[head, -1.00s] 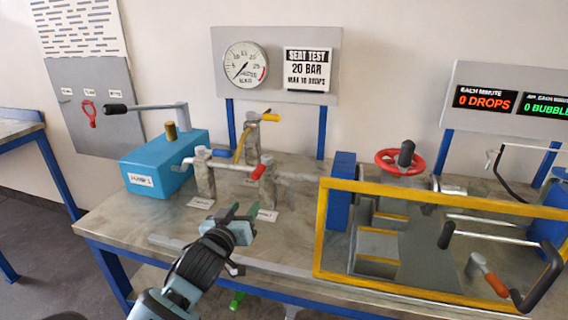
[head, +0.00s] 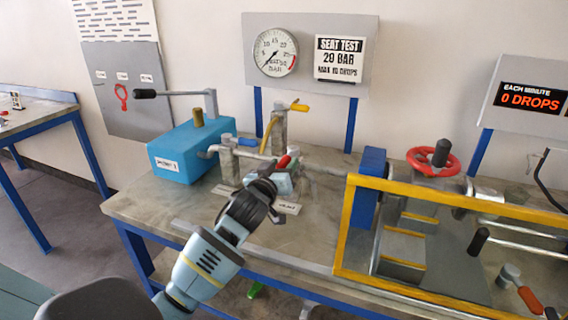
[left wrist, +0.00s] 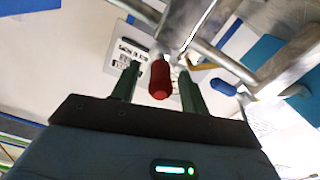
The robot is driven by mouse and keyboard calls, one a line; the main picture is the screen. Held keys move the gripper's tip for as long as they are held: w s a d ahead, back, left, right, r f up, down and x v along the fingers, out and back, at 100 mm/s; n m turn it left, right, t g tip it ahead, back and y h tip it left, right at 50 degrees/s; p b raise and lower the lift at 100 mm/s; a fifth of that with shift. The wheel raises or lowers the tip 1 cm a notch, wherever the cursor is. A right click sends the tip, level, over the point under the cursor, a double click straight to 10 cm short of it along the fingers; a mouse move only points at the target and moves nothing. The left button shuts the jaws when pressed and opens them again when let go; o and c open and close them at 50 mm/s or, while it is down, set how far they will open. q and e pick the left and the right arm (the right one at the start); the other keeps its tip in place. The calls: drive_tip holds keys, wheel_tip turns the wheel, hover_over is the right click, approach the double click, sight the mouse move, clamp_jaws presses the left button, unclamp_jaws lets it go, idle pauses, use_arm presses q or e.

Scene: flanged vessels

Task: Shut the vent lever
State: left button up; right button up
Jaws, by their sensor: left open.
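The red-handled lever, which I take for the vent lever, has its red grip (head: 284,161) at the valve posts in the middle of the bench. My left gripper (head: 280,180) is at this lever and covers much of its post in the head view. In the left wrist view the red grip (left wrist: 160,80) lies between the two green fingers of my left gripper (left wrist: 159,70), which are open with gaps visible beside the grip. The lever's label is too small to read surely. My right gripper is not in view.
A blue pump box (head: 185,152) with a long black-ended handle stands at left. A yellow-handled valve (head: 280,120) stands behind, and a blue handle (head: 246,142) is close by. A yellow-framed guard (head: 345,230) and red handwheel (head: 433,160) are at right. The bench front is clear.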

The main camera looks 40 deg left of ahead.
use_arm(q)
drive_tip(key=shift+w+a, duration=0.2)
drive_tip(key=shift+w, duration=0.5)
clamp_jaws()
